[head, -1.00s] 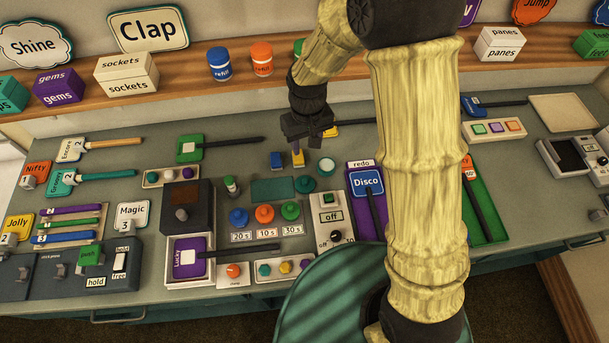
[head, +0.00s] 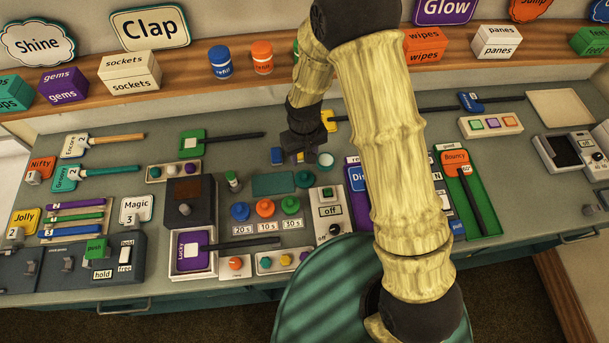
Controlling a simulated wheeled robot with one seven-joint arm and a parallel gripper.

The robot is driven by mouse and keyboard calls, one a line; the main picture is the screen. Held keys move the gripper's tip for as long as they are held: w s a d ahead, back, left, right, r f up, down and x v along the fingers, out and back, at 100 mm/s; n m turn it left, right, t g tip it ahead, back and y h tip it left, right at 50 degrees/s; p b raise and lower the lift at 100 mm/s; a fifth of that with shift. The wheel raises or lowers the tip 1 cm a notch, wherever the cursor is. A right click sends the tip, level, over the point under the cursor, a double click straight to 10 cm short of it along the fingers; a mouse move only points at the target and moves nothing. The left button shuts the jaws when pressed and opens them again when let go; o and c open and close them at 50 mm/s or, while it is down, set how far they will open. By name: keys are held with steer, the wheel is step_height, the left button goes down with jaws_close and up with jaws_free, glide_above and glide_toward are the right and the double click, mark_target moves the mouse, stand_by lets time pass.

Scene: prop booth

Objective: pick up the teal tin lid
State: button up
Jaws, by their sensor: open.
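A flat green round piece (head: 305,179) lies nearer the front, below the gripper in the picture.
Blue, orange and green round knobs (head: 265,208) stand nearer. My arm crosses the right side and hides part of the purple Disco tray (head: 357,185).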

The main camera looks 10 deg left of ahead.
steer(key=p, duration=0.2)
glide_above(305, 175)
steer(key=shift+a+f, duration=0.2)
steer(key=shift+f, duration=2.3)
step_height(305, 175, down, 2)
steer(key=shift+s+d+f+p, duration=0.15)
steer(key=shift+f+p, duration=0.05)
steer(key=shift+p, duration=0.75)
steer(key=shift+f+p, duration=0.45)
steer(key=shift+f, duration=0.95)
jaws_close()
